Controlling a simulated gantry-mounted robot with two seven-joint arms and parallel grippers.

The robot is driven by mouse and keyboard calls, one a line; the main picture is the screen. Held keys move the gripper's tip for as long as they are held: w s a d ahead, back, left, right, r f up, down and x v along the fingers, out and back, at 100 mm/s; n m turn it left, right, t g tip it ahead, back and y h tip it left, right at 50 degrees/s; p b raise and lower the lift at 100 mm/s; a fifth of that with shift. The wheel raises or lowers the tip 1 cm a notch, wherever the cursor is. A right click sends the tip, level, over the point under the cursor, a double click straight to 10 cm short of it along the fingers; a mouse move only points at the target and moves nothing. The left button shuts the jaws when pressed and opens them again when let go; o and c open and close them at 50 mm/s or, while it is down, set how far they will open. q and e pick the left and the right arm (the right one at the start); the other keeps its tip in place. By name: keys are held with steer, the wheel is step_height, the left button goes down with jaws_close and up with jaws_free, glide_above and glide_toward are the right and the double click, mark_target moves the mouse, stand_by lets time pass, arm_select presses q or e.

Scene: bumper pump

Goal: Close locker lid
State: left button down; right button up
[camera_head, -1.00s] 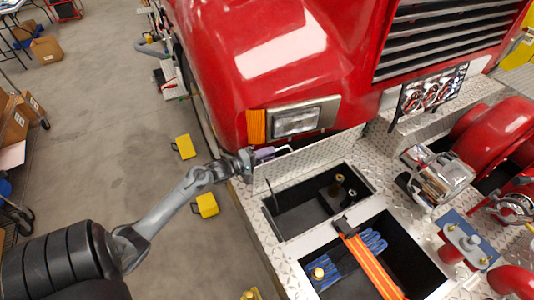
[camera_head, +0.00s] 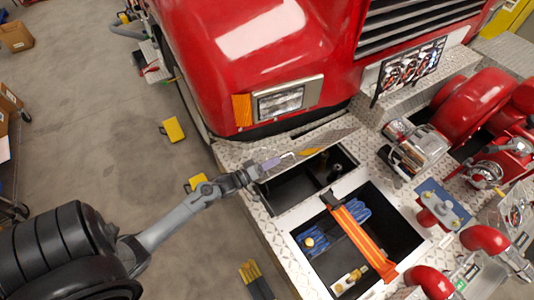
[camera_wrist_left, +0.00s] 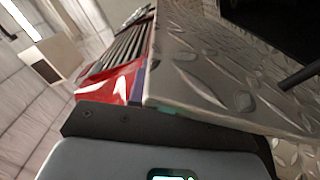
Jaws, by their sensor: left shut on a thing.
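The locker lid (camera_head: 325,141) is a thin diamond-plate panel at the far side of the open locker compartment (camera_head: 290,190). It is seen almost edge-on in the head view and leans over the opening, which still shows its dark inside. My left gripper (camera_head: 273,163) is shut on the lid's left end. In the left wrist view, the lid's diamond-plate face (camera_wrist_left: 225,75) rises from the gripper, with its corner close to the dark finger part; the exact contact is partly hidden. My right gripper is not in view.
A dark fitting (camera_head: 335,172) stands inside the locker. The red truck hood (camera_head: 250,60) is behind. Yellow blocks (camera_head: 173,129) lie on the floor at left.

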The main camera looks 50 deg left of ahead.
arm_select(q)
steer(key=shift+d+m, duration=0.3)
steer(key=shift+d, duration=0.4)
